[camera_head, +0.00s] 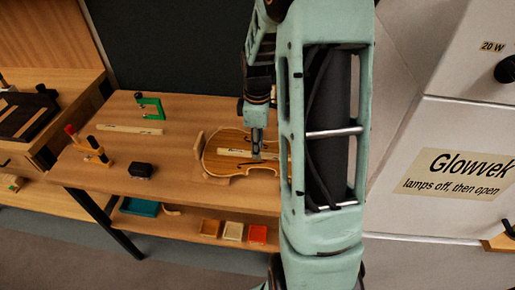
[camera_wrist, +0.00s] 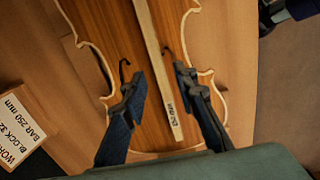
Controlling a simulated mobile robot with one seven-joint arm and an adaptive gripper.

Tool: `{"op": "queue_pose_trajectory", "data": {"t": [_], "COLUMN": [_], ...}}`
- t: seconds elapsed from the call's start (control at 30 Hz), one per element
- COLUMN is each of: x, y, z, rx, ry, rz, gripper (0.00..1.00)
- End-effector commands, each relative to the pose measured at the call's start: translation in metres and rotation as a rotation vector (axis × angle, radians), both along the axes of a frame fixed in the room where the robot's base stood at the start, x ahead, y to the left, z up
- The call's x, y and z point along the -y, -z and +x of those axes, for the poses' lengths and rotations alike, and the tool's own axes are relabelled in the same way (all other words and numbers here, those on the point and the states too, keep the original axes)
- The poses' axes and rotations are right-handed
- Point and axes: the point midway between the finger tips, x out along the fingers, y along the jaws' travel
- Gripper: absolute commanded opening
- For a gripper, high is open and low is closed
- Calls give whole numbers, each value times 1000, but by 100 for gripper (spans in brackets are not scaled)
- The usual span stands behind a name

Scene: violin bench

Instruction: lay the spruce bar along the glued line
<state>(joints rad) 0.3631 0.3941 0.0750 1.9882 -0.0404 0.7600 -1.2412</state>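The pale spruce bar (camera_wrist: 157,62) lies lengthwise on the inside of the brown violin plate (camera_wrist: 97,22), between its two f-holes, with small print near its close end. The bar also shows on the plate in the head view (camera_head: 233,153). My gripper (camera_wrist: 158,82) is open over the plate, one finger on each side of the bar, with a gap on both sides. In the head view my gripper (camera_head: 256,150) is low over the plate's right part. The glued line cannot be made out; the bar may cover it.
Another pale strip (camera_head: 130,129) lies on the bench (camera_head: 185,128). A green clamp (camera_head: 150,106), a red-tipped clamp (camera_head: 90,145) and a black block (camera_head: 140,170) stand at the left. A wooden piece (camera_head: 198,145) stands by the plate's left end. A printed card (camera_wrist: 22,130) is close by.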

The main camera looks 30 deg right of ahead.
Motion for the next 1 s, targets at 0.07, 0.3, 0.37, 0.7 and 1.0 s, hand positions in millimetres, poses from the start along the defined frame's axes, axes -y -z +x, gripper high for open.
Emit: {"op": "queue_pose_trajectory", "data": {"t": [0.07,0.3,0.37,0.7,1.0], "x": [0,0,0,0,0], "y": [-18,-71,-81,-108,-108], "z": [1,1,1,0,0], "rx": [6,5,4,0,0], "ry": [0,0,0,0,0], "rz": [-2,-2,-1,0,0], "gripper": [27,27,27,27,27]}}
